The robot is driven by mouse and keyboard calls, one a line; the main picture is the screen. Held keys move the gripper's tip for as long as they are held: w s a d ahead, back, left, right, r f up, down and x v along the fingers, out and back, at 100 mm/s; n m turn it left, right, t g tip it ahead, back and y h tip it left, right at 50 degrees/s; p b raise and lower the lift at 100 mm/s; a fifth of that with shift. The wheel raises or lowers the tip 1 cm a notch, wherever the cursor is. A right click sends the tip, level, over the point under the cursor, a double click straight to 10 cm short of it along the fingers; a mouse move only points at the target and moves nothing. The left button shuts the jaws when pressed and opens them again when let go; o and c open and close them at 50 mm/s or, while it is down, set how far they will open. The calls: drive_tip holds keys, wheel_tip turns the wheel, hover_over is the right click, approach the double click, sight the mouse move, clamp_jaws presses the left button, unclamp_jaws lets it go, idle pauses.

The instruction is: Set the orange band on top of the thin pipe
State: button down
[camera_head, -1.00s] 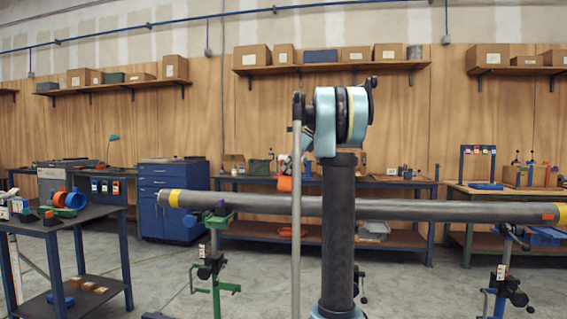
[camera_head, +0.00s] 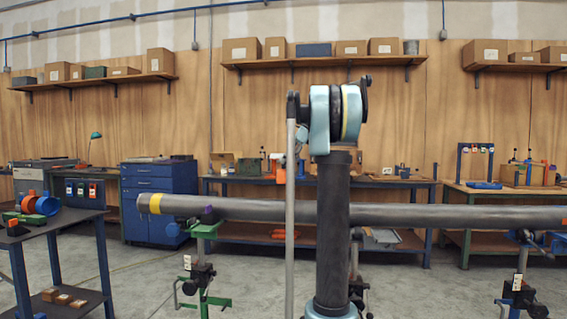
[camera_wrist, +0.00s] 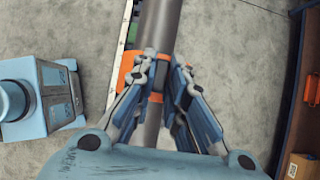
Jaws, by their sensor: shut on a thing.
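My gripper (camera_wrist: 160,88) shows in the wrist view, its fingers closed around the orange band (camera_wrist: 155,97). Part of the band shows between the fingers and part at their left. A grey pipe (camera_wrist: 158,25) runs up the picture behind the fingers, thicker at the top, with a narrower grey length below. The fingers hide whether the band touches it.
A green stand (camera_head: 206,231) holds the pipe at left and another stand (camera_head: 520,290) at right. A dark table (camera_head: 65,222) with orange and blue parts stands at left. Benches and a blue cabinet (camera_head: 160,200) line the wall. Floor shows between the stands.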

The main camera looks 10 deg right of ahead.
sight(287, 169)
drive_tip(key=shift+x, duration=0.95)
drive_tip(key=shift+s+a+f, duration=0.1)
drive_tip(key=shift+a+f, duration=0.1)
drive_tip(key=shift+f, duration=5.05)
drive_tip(key=shift+f, duration=0.35)
drive_tip(key=shift+r, duration=0.1)
drive_tip(key=c, duration=1.5)
unclamp_jaws()
drive_tip(key=shift+c, duration=0.2)
drive_tip(key=shift+r, duration=0.15)
drive_tip(key=shift+r, duration=3.35)
